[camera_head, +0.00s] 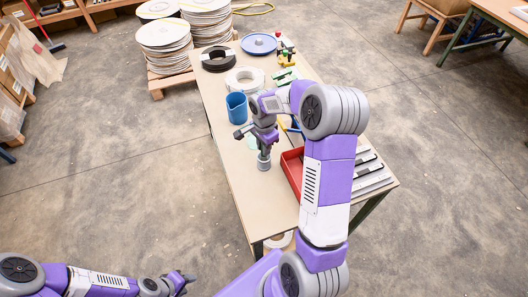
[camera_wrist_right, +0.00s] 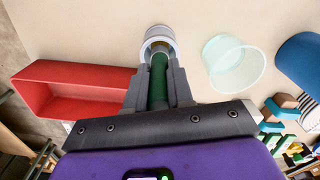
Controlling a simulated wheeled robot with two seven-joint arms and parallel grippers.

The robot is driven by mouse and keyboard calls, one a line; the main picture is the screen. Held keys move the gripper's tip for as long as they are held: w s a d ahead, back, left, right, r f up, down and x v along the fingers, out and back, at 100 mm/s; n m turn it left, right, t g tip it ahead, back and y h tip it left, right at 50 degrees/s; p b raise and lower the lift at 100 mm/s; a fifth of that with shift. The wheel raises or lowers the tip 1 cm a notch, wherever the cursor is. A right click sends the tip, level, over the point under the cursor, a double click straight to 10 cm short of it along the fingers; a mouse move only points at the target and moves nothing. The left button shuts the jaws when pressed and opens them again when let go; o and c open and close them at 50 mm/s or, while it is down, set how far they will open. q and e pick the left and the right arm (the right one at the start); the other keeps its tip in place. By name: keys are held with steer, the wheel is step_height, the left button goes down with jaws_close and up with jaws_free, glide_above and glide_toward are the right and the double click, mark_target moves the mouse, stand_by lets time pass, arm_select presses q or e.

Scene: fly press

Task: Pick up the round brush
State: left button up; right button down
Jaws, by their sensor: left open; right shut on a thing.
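The round brush has a green handle (camera_wrist_right: 159,78) and a grey-white round end (camera_wrist_right: 158,40) in the right wrist view. My right gripper (camera_wrist_right: 158,72) is shut on the green handle, with one finger on either side. In the head view my right gripper (camera_head: 264,149) points down over the table, and the brush's grey round end (camera_head: 263,164) shows just below it. I cannot tell whether that end touches the table top. My left gripper (camera_head: 187,279) is open and empty at the lower left, over the floor and away from the table.
A red tray (camera_head: 290,168) and a pale see-through cup (camera_wrist_right: 234,62) are near the brush. A blue jug (camera_head: 236,107) stands farther back on the table (camera_head: 238,170). Rings, a blue disc (camera_head: 259,43) and green parts lie beyond. Table space left of the tray is clear.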

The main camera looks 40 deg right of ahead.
steer(key=shift+r, duration=0.15)
step_height(320, 180, up, 10)
steer(key=shift+f+p, duration=0.1)
steer(key=shift+p, duration=0.85)
steer(key=shift+f, duration=0.1)
